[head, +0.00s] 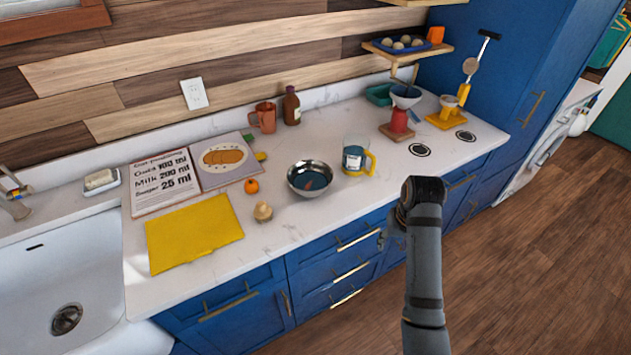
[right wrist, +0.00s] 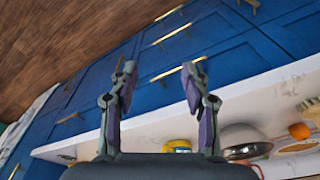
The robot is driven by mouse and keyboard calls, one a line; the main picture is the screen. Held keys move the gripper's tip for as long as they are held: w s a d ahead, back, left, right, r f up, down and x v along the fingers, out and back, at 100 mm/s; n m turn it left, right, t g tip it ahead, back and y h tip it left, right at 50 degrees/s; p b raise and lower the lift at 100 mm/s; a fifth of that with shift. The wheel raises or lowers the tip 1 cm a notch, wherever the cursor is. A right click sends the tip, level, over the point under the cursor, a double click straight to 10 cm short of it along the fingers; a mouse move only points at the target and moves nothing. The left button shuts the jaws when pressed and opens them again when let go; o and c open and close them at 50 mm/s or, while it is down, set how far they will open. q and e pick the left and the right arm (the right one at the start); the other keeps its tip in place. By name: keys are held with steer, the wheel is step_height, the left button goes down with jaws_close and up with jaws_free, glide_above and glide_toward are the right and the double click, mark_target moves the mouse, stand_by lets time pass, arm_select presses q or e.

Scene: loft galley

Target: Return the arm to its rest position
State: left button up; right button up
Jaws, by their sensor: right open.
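My right arm reaches in from the bottom right of the head view. Its gripper (head: 384,238) is partly hidden behind my wrist and hangs in front of the counter's front edge, by the blue drawers. In the right wrist view the two fingers of this gripper (right wrist: 160,72) stand wide apart with nothing between them. Blue cabinet fronts (right wrist: 150,75) show beyond the fingers. My left gripper is in neither view.
The counter holds a metal bowl (head: 310,178), a yellow-handled measuring jug (head: 356,158), an orange (head: 251,186), an onion (head: 263,212), a yellow mat (head: 195,235) and an open recipe book (head: 163,182). The wooden floor (head: 530,240) at right is clear.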

stand_by(0.4)
steer(key=s+d+f, duration=0.1)
steer(key=s+f, duration=0.2)
steer(key=f, duration=0.8)
steer(key=s+d+f, duration=0.1)
steer(key=s+f, duration=0.2)
steer(key=f, duration=0.8)
steer(key=s+d+f, duration=0.1)
steer(key=s+f, duration=0.2)
steer(key=f, duration=0.7)
steer(key=s+d+f, duration=0.2)
steer(key=s+f, duration=0.3)
steer(key=s, duration=0.4)
steer(key=s+d+f, duration=0.2)
steer(key=s+f, duration=0.3)
steer(key=s, duration=0.5)
steer(key=s+d+f, duration=0.2)
steer(key=s+f, duration=0.4)
steer(key=s, duration=0.4)
steer(key=shift+s+d+g+h, duration=0.15)
steer(key=shift+d+g+h, duration=0.15)
steer(key=shift+h, duration=0.1)
